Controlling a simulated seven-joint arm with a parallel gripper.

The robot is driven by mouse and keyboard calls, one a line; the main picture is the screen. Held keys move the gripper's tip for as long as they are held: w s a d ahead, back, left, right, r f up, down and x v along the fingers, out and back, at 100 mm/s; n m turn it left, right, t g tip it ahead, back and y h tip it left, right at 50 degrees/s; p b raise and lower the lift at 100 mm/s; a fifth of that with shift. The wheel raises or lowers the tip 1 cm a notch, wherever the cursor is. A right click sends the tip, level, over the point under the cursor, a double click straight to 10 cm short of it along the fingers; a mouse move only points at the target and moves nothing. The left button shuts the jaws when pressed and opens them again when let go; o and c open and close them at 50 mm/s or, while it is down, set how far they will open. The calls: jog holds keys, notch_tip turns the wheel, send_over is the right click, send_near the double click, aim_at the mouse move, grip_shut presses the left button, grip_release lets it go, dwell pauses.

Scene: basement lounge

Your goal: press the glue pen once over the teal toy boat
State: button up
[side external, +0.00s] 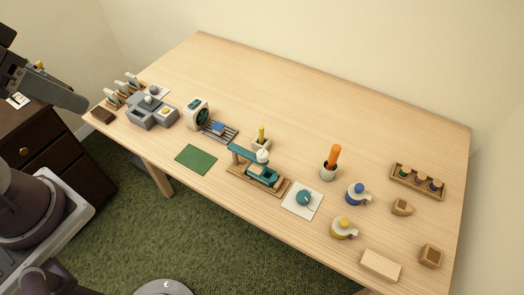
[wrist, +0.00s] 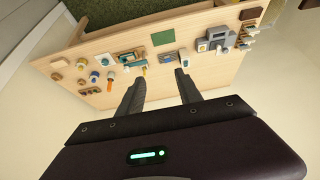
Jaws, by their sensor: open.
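A teal, boat-like toy (side external: 262,176) sits on a wooden base near the front middle of the table, with a teal arm and a white knob close above it. A round teal piece (side external: 303,198) lies on a white sheet to its right. Which item is the glue pen is unclear: a yellow stick (side external: 262,133) stands in a small holder behind the boat, and a thicker orange stick (side external: 334,157) stands in a white cup. My gripper (wrist: 160,76) is open and empty, high above and away from the table objects in the wrist view.
A green mat (side external: 196,159) lies left of the boat. A grey machine (side external: 152,112) and a slatted rack (side external: 219,131) stand further left. Blue-topped (side external: 357,194) and yellow-topped (side external: 343,228) pots, wooden blocks and a tray (side external: 418,181) stand right. The back of the table is clear.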

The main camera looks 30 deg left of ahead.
grip_shut()
dwell(1.5)
